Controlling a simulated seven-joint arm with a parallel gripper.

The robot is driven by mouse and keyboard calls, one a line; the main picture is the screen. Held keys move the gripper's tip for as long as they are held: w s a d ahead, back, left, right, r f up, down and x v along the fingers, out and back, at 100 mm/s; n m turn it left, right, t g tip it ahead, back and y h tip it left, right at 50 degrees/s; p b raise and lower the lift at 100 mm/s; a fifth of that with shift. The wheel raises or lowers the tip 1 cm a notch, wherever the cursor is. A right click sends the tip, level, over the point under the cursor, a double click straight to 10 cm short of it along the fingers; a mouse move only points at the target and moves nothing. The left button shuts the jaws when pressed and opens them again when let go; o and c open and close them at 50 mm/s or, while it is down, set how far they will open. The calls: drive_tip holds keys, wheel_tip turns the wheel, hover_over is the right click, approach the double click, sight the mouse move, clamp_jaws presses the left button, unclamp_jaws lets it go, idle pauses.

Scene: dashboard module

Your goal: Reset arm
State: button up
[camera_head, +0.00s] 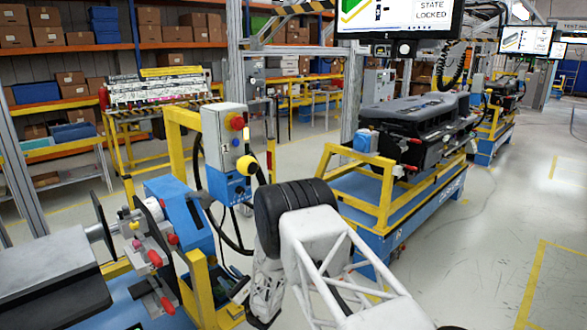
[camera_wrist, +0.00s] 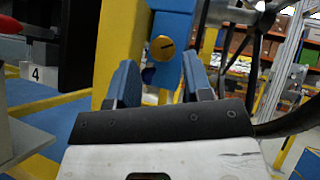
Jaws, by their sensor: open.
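My gripper (camera_wrist: 160,75) shows in the wrist view with its two blue-grey fingers apart and nothing between them. Beyond the fingers stands a blue upright with a round yellow fitting (camera_wrist: 163,47), beside a yellow post (camera_wrist: 122,45). I cannot tell how close the fingers are to them. In the head view my white arm reaches in from the lower right and bends down near the middle. My fingers cannot be made out there. A dark dashboard module (camera_head: 425,112) sits on a blue and yellow cart (camera_head: 375,205) at the right.
A control box with red and yellow buttons (camera_head: 226,150) stands on a yellow frame left of my arm. A blue fixture with red-handled clamps (camera_head: 155,258) is at the lower left. A monitor (camera_head: 395,18) hangs above. The floor at the right (camera_head: 490,240) is clear.

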drive_tip(key=s+d+r+n+g+h, duration=0.1)
drive_tip(key=s+r+n+g, duration=0.25)
drive_tip(key=r+g, duration=0.35)
drive_tip(key=s+d+r+n+g+h, duration=0.15)
drive_tip(key=r+n+g, duration=0.25)
drive_tip(key=r, duration=0.6)
drive_tip(key=s+d+r+n+g+h, duration=0.45)
drive_tip(key=s+d+r, duration=0.35)
drive_tip(key=s+r, duration=0.3)
drive_tip(key=s+d+r+n+t+h, duration=0.2)
drive_tip(key=s+d+h, duration=0.6)
drive_tip(key=s+d, duration=0.8)
drive_tip(key=s+d+r+n+t+h, duration=0.3)
drive_tip(key=s+d+t+h, duration=0.3)
drive_tip(key=s+d, duration=1)
drive_tip(key=h, duration=0.3)
drive_tip(key=shift+s, duration=0.25)
